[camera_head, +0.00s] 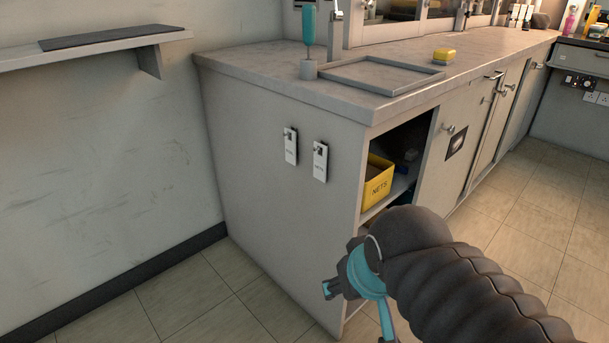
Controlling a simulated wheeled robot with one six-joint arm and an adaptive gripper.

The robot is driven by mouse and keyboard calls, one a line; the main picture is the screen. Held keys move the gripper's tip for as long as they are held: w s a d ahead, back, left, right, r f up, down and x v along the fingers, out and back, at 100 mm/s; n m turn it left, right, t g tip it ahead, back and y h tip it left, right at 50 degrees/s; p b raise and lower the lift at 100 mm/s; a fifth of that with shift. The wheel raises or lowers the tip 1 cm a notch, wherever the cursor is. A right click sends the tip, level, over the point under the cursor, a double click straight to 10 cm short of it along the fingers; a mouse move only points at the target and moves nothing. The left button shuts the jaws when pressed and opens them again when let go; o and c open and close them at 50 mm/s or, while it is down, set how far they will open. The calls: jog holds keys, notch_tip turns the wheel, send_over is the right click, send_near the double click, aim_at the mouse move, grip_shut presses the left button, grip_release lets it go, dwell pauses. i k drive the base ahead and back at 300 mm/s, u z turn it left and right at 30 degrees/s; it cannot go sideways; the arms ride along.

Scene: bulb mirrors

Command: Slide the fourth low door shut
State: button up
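A row of pale grey low doors runs along the front of the long counter. The nearest bay stands open and shows a shelf. Beside it is a door (440,165) with a round knob and a dark patch on its face. Farther doors (488,127) with metal handles follow toward the back right. I cannot tell which is the fourth or how far it stands open. My gripper (331,289), dark with a teal part, is low in front of the counter's near end, apart from the doors. Its fingers are small and partly turned away, so their opening is unclear.
A grey tray (345,83), a teal-handled item (308,25) and a yellow block (444,55) are on the counter (270,75). Tiled floor (530,205) is clear at right. A wall shelf (25,58) juts out left.

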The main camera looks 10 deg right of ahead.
aim_at(455, 124)
jog(key=z, duration=1.15)
jog(key=k, duration=0.45)
jog(key=z, duration=0.85)
jog(key=i, duration=0.9)
jog(key=u, duration=0.15)
